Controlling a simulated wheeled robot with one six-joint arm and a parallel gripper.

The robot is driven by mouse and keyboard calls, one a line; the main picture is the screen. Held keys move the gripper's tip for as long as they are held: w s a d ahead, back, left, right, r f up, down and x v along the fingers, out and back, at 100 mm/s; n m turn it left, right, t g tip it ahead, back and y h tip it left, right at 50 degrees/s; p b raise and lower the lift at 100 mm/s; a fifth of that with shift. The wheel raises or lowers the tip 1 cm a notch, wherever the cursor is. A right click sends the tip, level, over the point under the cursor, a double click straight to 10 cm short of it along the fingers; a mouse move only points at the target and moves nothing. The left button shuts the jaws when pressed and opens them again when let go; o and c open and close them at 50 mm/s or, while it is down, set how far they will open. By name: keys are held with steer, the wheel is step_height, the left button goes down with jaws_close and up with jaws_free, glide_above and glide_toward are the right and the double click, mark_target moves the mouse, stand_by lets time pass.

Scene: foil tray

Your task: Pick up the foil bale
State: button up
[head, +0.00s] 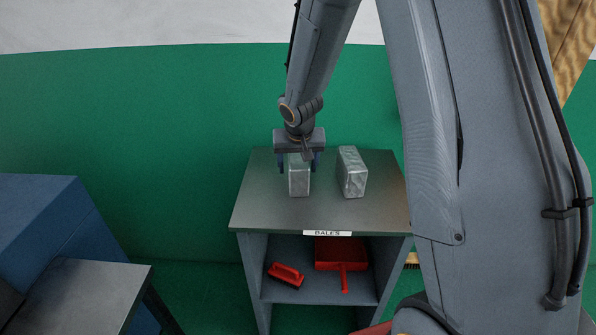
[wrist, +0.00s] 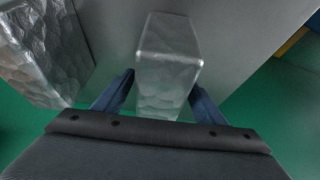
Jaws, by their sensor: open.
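Two silvery block-shaped bales stand on the grey table top. The left bale (head: 299,182) is duller and smoother, with a dimpled face; it is in the middle of the wrist view (wrist: 168,68). The right bale (head: 352,174) is shinier and more crinkled, like foil; it is at the left of the wrist view (wrist: 42,58). My gripper (head: 299,164) points down at the duller bale. Its two blue fingers (wrist: 163,84) are open, one on each side of that bale, with no clear contact. The gripper partly hides this bale's top in the head view.
The table (head: 270,214) carries a "BALES" label (head: 327,233) on its front edge. A red brush (head: 286,275) and red dustpan (head: 340,253) lie on the shelf below. A blue cabinet (head: 45,222) and grey surface (head: 88,295) stand at the left.

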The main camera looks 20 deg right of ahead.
steer(key=shift+c, duration=0.5)
steer(key=c, duration=1.1)
steer(key=shift+c, duration=0.8)
